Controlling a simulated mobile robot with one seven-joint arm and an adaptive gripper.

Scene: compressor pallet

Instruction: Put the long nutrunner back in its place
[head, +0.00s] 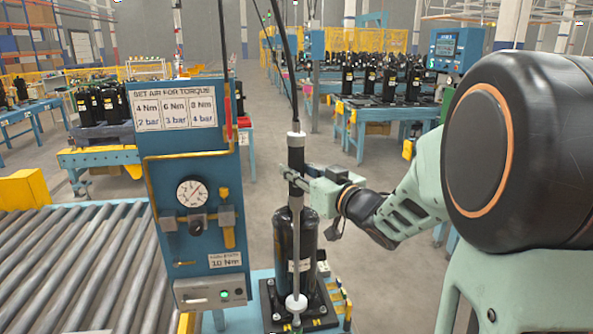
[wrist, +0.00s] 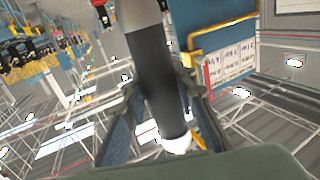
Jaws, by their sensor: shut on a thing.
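The long nutrunner (head: 296,152) is a black upright tool with pale collars, a cable running up from its top and a long thin grey shaft below. My gripper (head: 292,176) is shut on its body from the right. The shaft runs down in front of a black compressor (head: 284,240), and its pale lower end (head: 296,302) is low at the compressor's foot; I cannot tell whether it touches anything. In the wrist view the nutrunner (wrist: 158,85) runs between the two fingers of my gripper (wrist: 165,118).
A blue panel (head: 195,170) with a torque chart (head: 175,111), gauge (head: 192,191) and yellow bar stands close left of the nutrunner. A red tool (head: 227,111) shows at its right edge. The compressor stands on a dark plate (head: 318,312). A roller conveyor (head: 75,270) is at left.

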